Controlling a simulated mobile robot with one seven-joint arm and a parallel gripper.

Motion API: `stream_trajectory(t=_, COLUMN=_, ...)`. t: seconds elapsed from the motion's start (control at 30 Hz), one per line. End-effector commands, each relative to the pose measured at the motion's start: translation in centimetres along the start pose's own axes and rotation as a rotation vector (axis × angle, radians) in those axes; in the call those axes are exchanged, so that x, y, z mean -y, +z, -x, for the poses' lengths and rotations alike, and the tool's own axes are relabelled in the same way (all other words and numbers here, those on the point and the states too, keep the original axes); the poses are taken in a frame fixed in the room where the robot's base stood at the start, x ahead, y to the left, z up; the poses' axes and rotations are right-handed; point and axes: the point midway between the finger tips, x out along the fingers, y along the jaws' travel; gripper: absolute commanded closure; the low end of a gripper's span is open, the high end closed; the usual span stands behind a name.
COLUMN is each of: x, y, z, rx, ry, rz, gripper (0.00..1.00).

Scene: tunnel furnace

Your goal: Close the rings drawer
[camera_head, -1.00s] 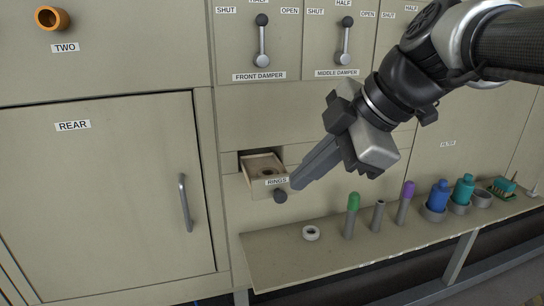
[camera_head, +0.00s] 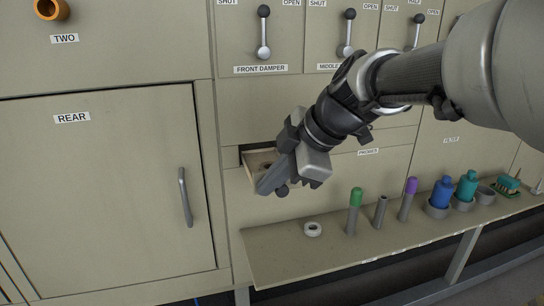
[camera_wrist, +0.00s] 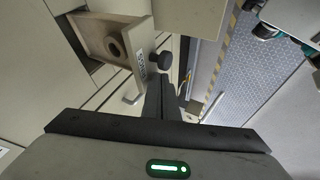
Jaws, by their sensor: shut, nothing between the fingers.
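The rings drawer (camera_head: 258,160) stands partly out of its slot in the cream panel, above the shelf. In the head view my gripper (camera_head: 264,188) covers its front and label. In the wrist view the drawer (camera_wrist: 104,36) shows its open top with a round ring-like shape inside, a label on its front and a dark round knob (camera_wrist: 164,60). My gripper is shut and empty, with its fingers just in front of the drawer front near the knob. I cannot tell whether they touch it.
Below, a shelf (camera_head: 275,262) bears a white ring (camera_head: 312,229), a green-topped peg (camera_head: 355,198), a purple-topped peg (camera_head: 409,187), blue (camera_head: 442,192) and teal (camera_head: 467,187) bottles. The rear door (camera_head: 100,200) with its handle (camera_head: 185,197) is at left. Damper levers are above.

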Motion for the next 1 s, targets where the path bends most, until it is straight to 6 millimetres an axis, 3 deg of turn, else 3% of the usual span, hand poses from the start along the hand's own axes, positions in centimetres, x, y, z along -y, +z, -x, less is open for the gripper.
stream_trajectory(t=0.33, x=-0.8, y=0.0, z=-0.5, rx=0.000, ry=-0.001, rz=0.000, gripper=1.00)
stream_trajectory(t=0.73, x=-10.2, y=-0.1, z=-5.2, rx=0.001, ry=-0.001, rz=0.001, gripper=1.00)
stream_trajectory(t=1.0, x=-12.4, y=0.0, z=-6.5, rx=0.000, ry=0.002, rz=-0.001, gripper=1.00)
